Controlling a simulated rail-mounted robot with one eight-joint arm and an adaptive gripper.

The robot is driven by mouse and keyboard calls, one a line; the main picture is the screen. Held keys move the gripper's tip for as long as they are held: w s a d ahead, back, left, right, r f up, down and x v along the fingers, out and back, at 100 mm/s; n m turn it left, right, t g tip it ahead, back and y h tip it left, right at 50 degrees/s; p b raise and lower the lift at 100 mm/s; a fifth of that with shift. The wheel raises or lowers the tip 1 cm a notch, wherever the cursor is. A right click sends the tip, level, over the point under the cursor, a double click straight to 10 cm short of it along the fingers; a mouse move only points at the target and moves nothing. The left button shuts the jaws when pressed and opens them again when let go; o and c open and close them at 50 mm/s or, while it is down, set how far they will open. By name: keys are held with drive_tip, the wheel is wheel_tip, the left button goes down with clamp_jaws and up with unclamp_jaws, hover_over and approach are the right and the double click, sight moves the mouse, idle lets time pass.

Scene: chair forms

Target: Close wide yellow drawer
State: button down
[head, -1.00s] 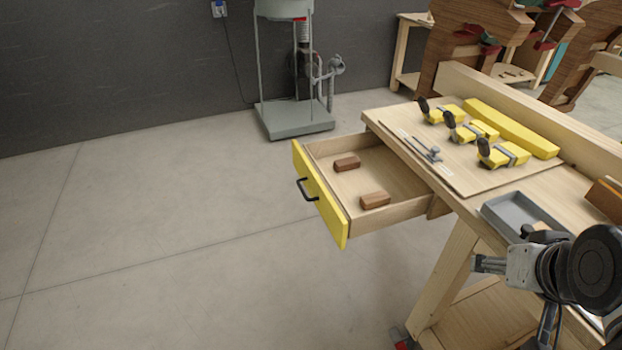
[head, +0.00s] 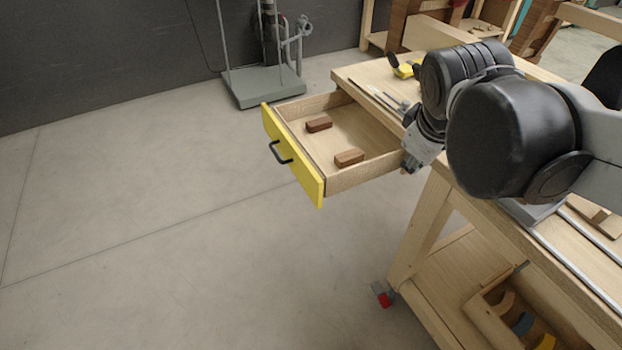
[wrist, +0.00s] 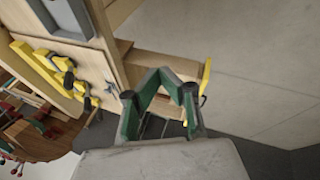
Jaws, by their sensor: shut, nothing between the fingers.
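The wide yellow drawer (head: 288,150) stands pulled out from the left end of the workbench in the head view. Its yellow front has a black bar handle (head: 281,153), and two brown wooden blocks (head: 319,124) (head: 349,158) lie inside. My gripper (head: 408,168) is shut and empty, pointing down beside the drawer's near side wall, close to the bench edge. I cannot tell whether it touches the wall. In the wrist view the green-padded fingers of my gripper (wrist: 158,73) meet at the tips, with the yellow drawer front (wrist: 206,77) just to their right.
The workbench (head: 365,75) carries yellow clamps (head: 404,68), partly hidden by my arm. A grey tray (wrist: 68,16) lies on it in the wrist view. A grey machine stand (head: 262,84) is on the floor behind. The floor left of the drawer is clear.

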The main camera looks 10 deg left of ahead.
drive_tip(key=w+a+f+n, duration=0.3)
drive_tip(key=w+a+n, duration=0.3)
drive_tip(key=a, duration=0.3)
drive_tip(key=n+g+h+b, duration=0.1)
drive_tip(key=n+h+b, duration=0.1)
drive_tip(key=n, duration=0.6)
hover_over(316, 202)
drive_tip(key=s+a, duration=0.2)
drive_tip(key=a, duration=0.2)
wheel_tip(316, 202, down, 8)
drive_tip(key=s+a+f+n+g, duration=0.1)
drive_tip(key=s+a+f+n, duration=0.1)
drive_tip(key=s+a+f, duration=0.15)
drive_tip(key=shift+g+h, duration=0.3)
drive_tip(key=shift+h, duration=0.2)
drive_tip(key=w+d+f, duration=0.1)
drive_tip(key=d+f, duration=0.1)
drive_tip(key=f, duration=0.1)
drive_tip(key=w+d+f, duration=0.1)
drive_tip(key=w+f, duration=0.1)
drive_tip(key=f, duration=0.1)
drive_tip(key=w+d+f+b, duration=0.1)
drive_tip(key=d+f, duration=0.1)
drive_tip(key=f, duration=0.1)
drive_tip(key=shift+w+d+f, duration=0.2)
drive_tip(key=shift+w+d, duration=0.05)
drive_tip(key=shift+d, duration=0.1)
